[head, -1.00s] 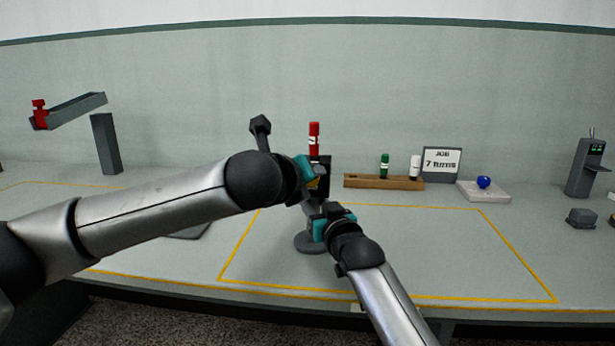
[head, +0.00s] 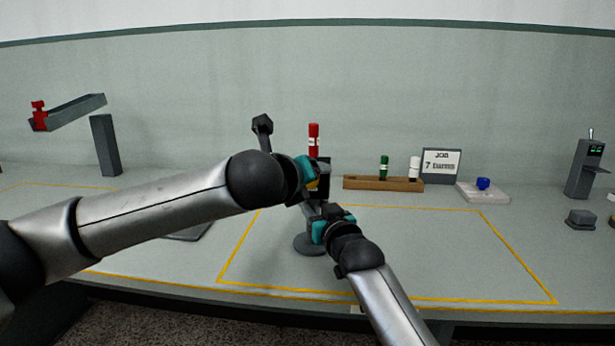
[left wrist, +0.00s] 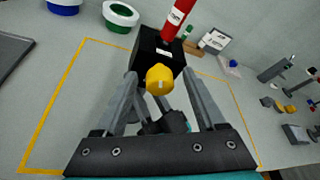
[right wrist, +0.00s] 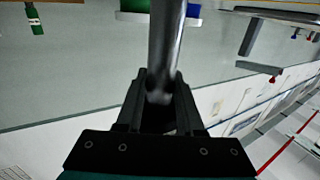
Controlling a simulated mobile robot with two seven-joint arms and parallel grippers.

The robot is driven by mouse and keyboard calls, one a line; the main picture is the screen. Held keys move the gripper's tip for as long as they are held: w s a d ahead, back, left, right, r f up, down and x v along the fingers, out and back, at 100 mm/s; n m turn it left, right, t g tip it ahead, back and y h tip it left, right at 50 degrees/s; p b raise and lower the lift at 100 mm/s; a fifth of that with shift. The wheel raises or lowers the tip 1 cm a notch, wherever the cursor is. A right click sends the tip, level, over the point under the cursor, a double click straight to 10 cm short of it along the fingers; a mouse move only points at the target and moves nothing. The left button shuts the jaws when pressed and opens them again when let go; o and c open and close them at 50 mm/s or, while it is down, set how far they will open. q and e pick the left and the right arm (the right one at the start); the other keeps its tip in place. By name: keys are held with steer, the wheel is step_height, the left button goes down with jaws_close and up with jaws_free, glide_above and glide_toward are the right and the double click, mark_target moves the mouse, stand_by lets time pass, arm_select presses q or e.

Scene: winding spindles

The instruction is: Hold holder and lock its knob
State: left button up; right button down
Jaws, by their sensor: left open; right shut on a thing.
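The holder is a black block (head: 324,172) on a grey post with a round grey base (head: 309,244). A red spindle (head: 313,140) stands in its top. Its yellow knob (left wrist: 160,79) with a white mark faces the left wrist camera. My left gripper (head: 311,181) is open, its fingers on either side of the knob with gaps visible in the left wrist view. My right gripper (head: 319,212) is shut on the holder's post (right wrist: 165,50), below the block. My grippers hide part of the block and post in the head view.
A wooden rack (head: 370,183) with a green and a white spindle stands behind to the right, beside a job sign (head: 441,164). A pale pad (head: 484,193) carries a blue piece. The yellow-outlined area is clear to the right of the holder.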

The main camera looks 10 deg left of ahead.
steer(key=shift+f, duration=0.55)
arm_select(q)
steer(key=v, duration=1.2)
arm_select(e)
steer(key=c, duration=0.8)
jaws_free()
steer(key=shift+c, duration=0.2)
steer(key=o, duration=0.4)
steer(key=shift+r, duration=0.35)
steer(key=shift+s, duration=0.1)
